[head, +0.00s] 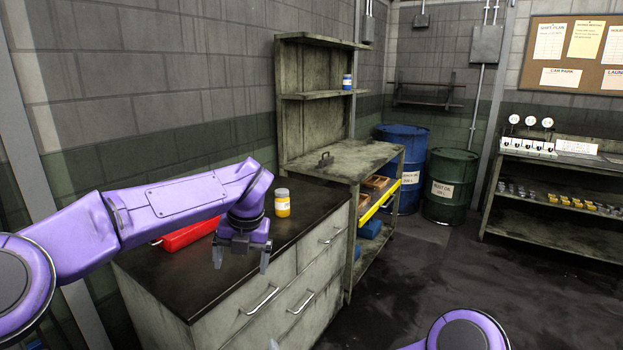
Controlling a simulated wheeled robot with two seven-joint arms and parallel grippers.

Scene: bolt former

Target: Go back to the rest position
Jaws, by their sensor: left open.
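My left arm comes in from the left in the head view. My left gripper (241,258) points down with its two fingers apart and nothing between them.
A yellow jar (282,205) stands on the cabinet top, right of my left gripper. A red case (187,236) lies partly behind my arm. A worn workbench (345,160), blue drum (405,150), green drum (447,188) and shelf unit (560,170) stand beyond. The floor at right is clear.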

